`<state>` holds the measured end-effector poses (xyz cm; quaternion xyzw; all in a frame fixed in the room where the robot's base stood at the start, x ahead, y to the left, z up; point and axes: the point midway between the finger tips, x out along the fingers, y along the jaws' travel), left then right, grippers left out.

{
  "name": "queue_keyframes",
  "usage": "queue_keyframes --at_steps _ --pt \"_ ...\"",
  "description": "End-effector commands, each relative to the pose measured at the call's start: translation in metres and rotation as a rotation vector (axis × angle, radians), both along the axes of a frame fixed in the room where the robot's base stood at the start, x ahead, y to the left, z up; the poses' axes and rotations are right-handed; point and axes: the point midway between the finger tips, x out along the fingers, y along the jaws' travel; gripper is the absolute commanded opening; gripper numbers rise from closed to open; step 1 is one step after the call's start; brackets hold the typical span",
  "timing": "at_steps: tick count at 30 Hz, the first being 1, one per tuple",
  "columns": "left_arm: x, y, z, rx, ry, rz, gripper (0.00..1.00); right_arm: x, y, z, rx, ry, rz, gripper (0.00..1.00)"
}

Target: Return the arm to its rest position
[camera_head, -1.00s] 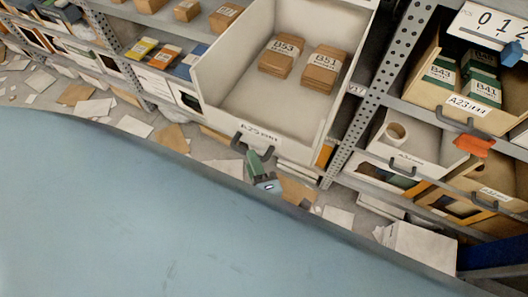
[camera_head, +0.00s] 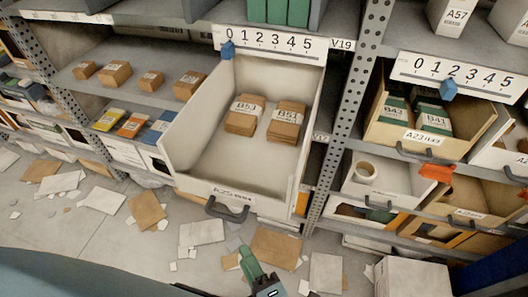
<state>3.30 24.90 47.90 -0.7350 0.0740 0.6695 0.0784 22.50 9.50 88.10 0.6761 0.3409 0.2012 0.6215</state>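My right gripper (camera_head: 252,266) shows at the bottom edge, in front of and below the open drawer. Only a green part and a dark part with a white mark are visible; its fingers are not clear enough to tell whether it is open or shut. It appears apart from the drawer and its handle. The rest of the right arm is cut off by the frame. My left gripper is not in view.
A pulled-out white drawer (camera_head: 180,160) juts out, holding brown packets B53 (camera_head: 245,115) and B51 (camera_head: 287,122). A drawer at right (camera_head: 410,140) holds green-labelled packets. A white box (camera_head: 412,277) stands at lower right. Papers and cardboard (camera_head: 277,248) litter the floor.

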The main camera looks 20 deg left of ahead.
Motion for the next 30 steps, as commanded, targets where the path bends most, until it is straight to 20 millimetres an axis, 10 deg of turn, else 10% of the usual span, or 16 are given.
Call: queue_keyframes --at_steps 6,11,20,30 --pt "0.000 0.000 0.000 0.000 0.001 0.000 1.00 0.001 -0.002 -0.008 -0.003 0.023 -0.008 0.36" --pt "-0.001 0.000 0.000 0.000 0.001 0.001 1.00 0.009 -0.027 -0.070 -0.011 0.206 -0.078 0.36" --pt "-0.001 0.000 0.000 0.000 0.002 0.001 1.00 -0.011 -0.154 -0.255 0.053 0.834 -0.508 0.36" --pt "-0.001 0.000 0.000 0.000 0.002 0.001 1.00 -0.133 -0.309 -0.384 0.283 1.409 -1.271 0.36"
